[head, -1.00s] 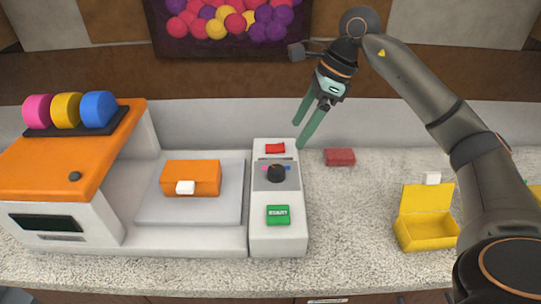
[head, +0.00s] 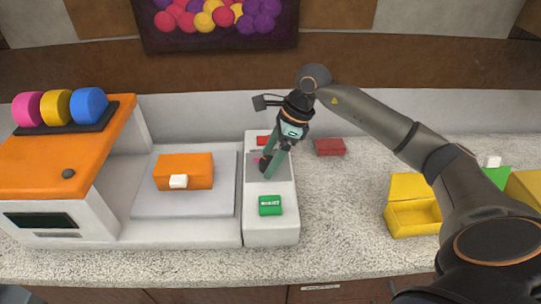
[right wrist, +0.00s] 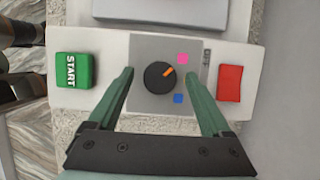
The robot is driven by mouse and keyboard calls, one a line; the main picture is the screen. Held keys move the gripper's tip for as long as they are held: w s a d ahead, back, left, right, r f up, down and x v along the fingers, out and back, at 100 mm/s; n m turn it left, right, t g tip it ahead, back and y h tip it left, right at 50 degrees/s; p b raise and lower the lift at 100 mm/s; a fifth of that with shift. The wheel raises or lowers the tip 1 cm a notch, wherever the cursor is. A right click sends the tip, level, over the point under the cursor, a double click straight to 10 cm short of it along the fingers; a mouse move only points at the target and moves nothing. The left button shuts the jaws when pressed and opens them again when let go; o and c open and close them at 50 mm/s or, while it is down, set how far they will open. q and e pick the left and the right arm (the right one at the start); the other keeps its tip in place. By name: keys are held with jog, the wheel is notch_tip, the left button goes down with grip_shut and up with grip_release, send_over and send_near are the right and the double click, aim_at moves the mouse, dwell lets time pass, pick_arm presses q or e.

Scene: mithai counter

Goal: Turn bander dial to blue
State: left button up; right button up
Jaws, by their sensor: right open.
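The black bander dial (right wrist: 159,78) sits on a grey plate (right wrist: 142,103). Its orange pointer aims at the upper right of the right wrist view, nearer the pink mark (right wrist: 183,58) than the blue mark (right wrist: 178,98). My right gripper (right wrist: 158,74) is open, with one green finger on each side of the dial in that view. I cannot tell whether the fingers touch it. In the head view my right gripper (head: 270,160) is over the control panel and partly hides the dial (head: 264,164). My left gripper is not in view.
A green START button (right wrist: 74,70) and a red button (right wrist: 230,83) flank the dial. The bander (head: 90,160) holds pink, yellow and blue rolls. An orange box (head: 184,168) sits on its platform. A red box (head: 330,147) and open yellow box (head: 412,218) stand right.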

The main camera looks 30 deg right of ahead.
grip_shut()
dwell(0.6)
jog(key=m+t+h+b, duration=0.1)
jog(key=m+b, duration=0.1)
jog(key=m, duration=0.2)
jog(key=shift+s+a+m, duration=0.1)
jog(key=shift+m, duration=0.3)
jog(key=m+t+h+b, duration=0.1)
jog(key=m+h+b, duration=0.1)
jog(key=m, duration=0.2)
jog(key=shift+a+m, duration=0.15)
jog(key=shift+m, duration=0.15)
jog(key=m+h, duration=0.1)
jog(key=m, duration=0.1)
jog(key=m+b, duration=0.1)
jog(key=m, duration=0.1)
jog(key=shift+a+m+h+b, duration=0.15)
jog(key=shift+m+h+b, duration=0.15)
jog(key=shift+h, duration=0.1)
jog(key=shift+m+h+b, duration=0.4)
jog(key=shift+m+h, duration=0.4)
jog(key=shift+m, duration=1.1)
